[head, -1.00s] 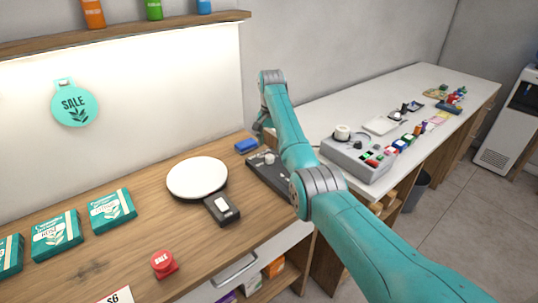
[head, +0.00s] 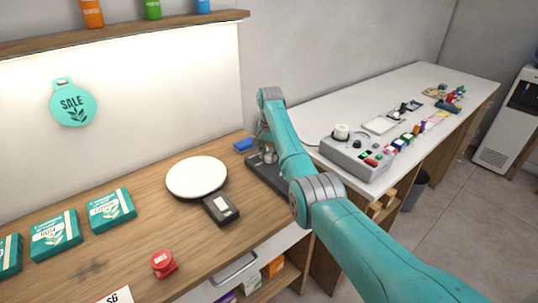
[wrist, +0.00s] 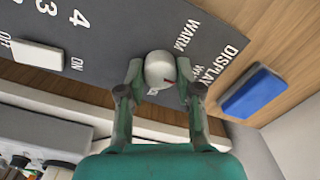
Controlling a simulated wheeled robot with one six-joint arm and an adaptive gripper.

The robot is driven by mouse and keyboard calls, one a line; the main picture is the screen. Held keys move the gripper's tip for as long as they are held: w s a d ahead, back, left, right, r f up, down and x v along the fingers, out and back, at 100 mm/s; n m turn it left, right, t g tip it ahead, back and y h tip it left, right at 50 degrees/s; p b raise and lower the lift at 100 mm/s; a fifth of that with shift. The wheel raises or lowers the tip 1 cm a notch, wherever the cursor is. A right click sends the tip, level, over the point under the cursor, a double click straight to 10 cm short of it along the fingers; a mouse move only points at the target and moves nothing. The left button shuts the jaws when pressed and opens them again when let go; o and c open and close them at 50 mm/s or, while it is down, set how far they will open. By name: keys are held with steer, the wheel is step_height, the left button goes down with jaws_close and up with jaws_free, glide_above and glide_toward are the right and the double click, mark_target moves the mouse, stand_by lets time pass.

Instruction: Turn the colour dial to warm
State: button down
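The colour dial (wrist: 160,70) is a pale grey round knob with a small red mark on its lower right side in the wrist view. It sits on a dark control panel (wrist: 110,35) with white lettering; "WARM" and "DISPLAY" are readable above and right of the knob, and another word is partly covered by a finger. My gripper (wrist: 159,72) straddles the knob, one finger on each side, with what look like narrow gaps. In the head view, my gripper (head: 268,154) is over the panel (head: 268,178), partly hidden by my arm.
A white on/off rocker switch (wrist: 38,52) is on the panel's left. A blue block (wrist: 252,92) lies on the wood right of the panel. A grey device (head: 355,155) stands on the white counter.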

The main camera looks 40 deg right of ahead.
mark_target(269, 155)
steer(key=shift+n, duration=0.4)
steer(key=n, duration=0.5)
steer(key=shift+n, duration=0.3)
steer(key=n, duration=0.5)
steer(key=shift+n, duration=0.3)
steer(key=c, duration=0.8)
jaws_free()
steer(key=shift+o, duration=0.2)
steer(key=shift+r, duration=0.1)
step_height(269, 155, up, 12)
